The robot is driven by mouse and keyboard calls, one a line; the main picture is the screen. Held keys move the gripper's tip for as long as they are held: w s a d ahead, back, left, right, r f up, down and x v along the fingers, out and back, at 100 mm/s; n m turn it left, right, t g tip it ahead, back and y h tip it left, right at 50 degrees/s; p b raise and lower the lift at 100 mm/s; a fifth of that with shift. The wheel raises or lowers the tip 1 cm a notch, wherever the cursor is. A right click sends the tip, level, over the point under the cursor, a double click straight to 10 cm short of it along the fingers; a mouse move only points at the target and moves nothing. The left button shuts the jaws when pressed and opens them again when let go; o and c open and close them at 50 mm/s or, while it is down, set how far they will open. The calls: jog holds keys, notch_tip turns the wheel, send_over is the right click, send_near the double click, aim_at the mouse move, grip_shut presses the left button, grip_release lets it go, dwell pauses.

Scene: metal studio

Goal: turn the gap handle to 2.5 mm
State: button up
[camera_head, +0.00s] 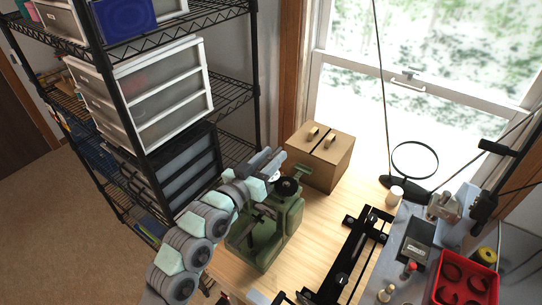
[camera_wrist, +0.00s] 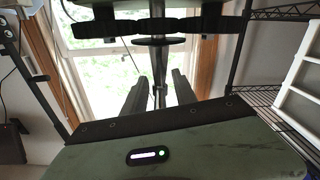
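A green machine (camera_head: 262,240) stands on the wooden table, with a round black knob (camera_head: 288,186) on top. My gripper (camera_head: 270,162) is above the machine's back left, near this knob. In the wrist view, my gripper (camera_wrist: 159,95) has two dark fingers spread apart, with a thin upright shaft (camera_wrist: 158,60) showing between or beyond them. Above them are a dark disc (camera_wrist: 158,41) and a black bar (camera_wrist: 150,25). A green surface (camera_wrist: 90,160) fills the bottom, with a small lit display (camera_wrist: 148,155). The gap reading is too small to read.
A brown box (camera_head: 320,158) sits behind the machine. A wire shelf with white drawers (camera_head: 160,100) stands to the left. A black rail frame (camera_head: 350,255), a round magnifier (camera_head: 415,158) and a red tray (camera_head: 467,280) are to the right. Bare tabletop shows between machine and frame.

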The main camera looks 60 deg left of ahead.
grip_shut()
dwell(0.3)
jog(key=b, duration=0.3)
jog(key=shift+f+m+h, duration=0.2)
jog(key=shift+m+h, duration=0.1)
jog(key=shift+f+t+h+b, duration=0.1)
jog(key=shift+t+h+b, duration=0.2)
jog(key=shift+b, duration=0.75)
jog(key=m+h+b, duration=0.1)
jog(key=b, duration=0.2)
jog(key=shift+t+b, duration=0.3)
jog(key=shift+b, duration=0.1)
jog(key=m+t+h+b, duration=0.1)
jog(key=m+h+b, duration=0.1)
jog(key=b, duration=0.5)
jog(key=shift+d+m+h, duration=0.1)
jog(key=shift+m+h, duration=0.2)
jog(key=shift+h, duration=0.5)
jog(key=m+h+b, duration=0.1)
jog(key=h+b, duration=0.1)
jog(key=b, duration=0.1)
jog(key=shift+r+m+h+b, duration=0.25)
jog(key=shift+m+h+b, duration=0.05)
jog(key=shift+m+h, duration=0.1)
jog(key=shift+d+r+h+b, duration=0.1)
jog(key=shift+h+b, duration=0.2)
jog(key=shift+h, duration=0.2)
